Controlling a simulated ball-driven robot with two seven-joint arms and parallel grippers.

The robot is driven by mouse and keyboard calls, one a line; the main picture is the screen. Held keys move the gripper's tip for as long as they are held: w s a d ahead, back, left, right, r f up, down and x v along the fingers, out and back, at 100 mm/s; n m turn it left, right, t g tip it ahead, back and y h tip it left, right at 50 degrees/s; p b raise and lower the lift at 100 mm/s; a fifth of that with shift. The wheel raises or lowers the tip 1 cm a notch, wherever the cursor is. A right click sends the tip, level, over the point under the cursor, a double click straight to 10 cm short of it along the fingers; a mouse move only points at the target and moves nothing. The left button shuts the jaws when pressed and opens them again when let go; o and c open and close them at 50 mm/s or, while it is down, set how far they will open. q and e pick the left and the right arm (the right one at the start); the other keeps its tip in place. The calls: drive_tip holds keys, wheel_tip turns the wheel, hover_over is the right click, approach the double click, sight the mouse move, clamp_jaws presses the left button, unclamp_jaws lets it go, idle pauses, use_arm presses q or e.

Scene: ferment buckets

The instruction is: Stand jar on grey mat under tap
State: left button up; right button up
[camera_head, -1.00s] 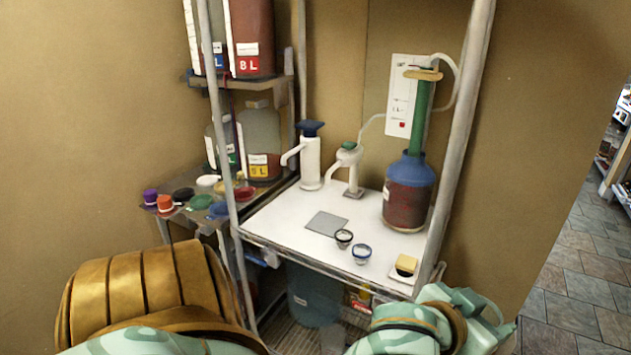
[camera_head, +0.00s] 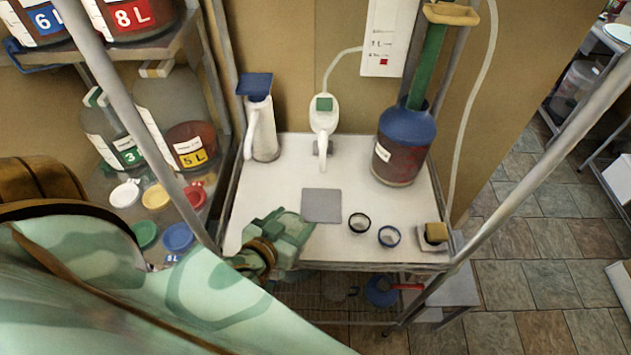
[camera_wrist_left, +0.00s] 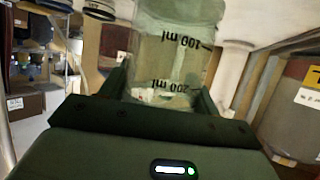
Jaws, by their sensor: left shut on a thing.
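The jar (camera_wrist_left: 175,55) is clear, with black "100 ml" and "200 ml" marks that read upside down in the left wrist view. My left gripper (camera_wrist_left: 178,90) is shut on it. In the head view my left gripper (camera_head: 292,232) is at the front left of the white table, just left of and nearer than the grey mat; it hides the jar there. The grey mat (camera_head: 322,206) lies flat and bare. Behind it stands the white tap (camera_head: 323,115) with a green top, its spout pointing towards the mat. My right gripper is not in view.
A blue-topped white dispenser (camera_head: 262,130) and a dark red bottle (camera_head: 400,155) stand behind. Rack posts flank the white table (camera_head: 345,255).

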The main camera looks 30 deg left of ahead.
use_arm(q)
drive_tip(key=shift+s, duration=0.8)
drive_tip(key=shift+w+f, duration=0.1)
drive_tip(key=shift+w, duration=0.1)
drive_tip(key=r+x, duration=0.1)
drive_tip(key=x, duration=0.4)
drive_tip(key=w+r+x, duration=0.1)
drive_tip(key=x, duration=0.5)
drive_tip(key=r+x, duration=0.1)
drive_tip(key=x, duration=0.5)
drive_tip(key=shift+w+r, duration=0.15)
drive_tip(key=shift+f, duration=0.25)
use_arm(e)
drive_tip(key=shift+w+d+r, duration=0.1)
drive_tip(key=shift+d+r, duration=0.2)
